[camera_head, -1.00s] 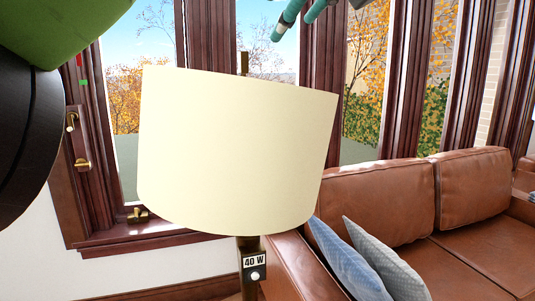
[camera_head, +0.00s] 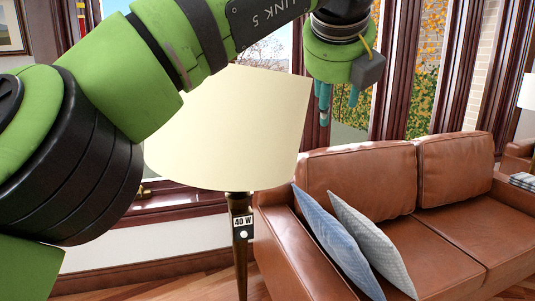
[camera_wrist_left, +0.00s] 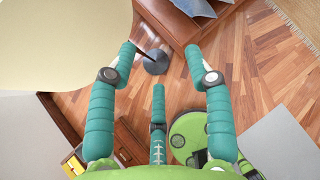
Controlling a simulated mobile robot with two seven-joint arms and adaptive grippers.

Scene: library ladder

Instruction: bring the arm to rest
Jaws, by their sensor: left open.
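My left arm comes in from the left of the head view, and its green links cross in front of the lamp. My left gripper (camera_head: 324,104) hangs fingers down, right of the lampshade and above the sofa's left end. In the left wrist view its teal fingers (camera_wrist_left: 160,75) are spread open with nothing between them. The shade fills the upper left of the wrist view (camera_wrist_left: 60,40), and the round lamp base (camera_wrist_left: 156,62) stands on the floor. My right gripper is not in view.
A brown leather sofa (camera_head: 360,182) with a blue cushion (camera_head: 335,240) and a grey cushion (camera_head: 372,246) stands at the right. Windows line the back wall. The wooden floor (camera_wrist_left: 265,62) shows below, with a rug fringe at the right.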

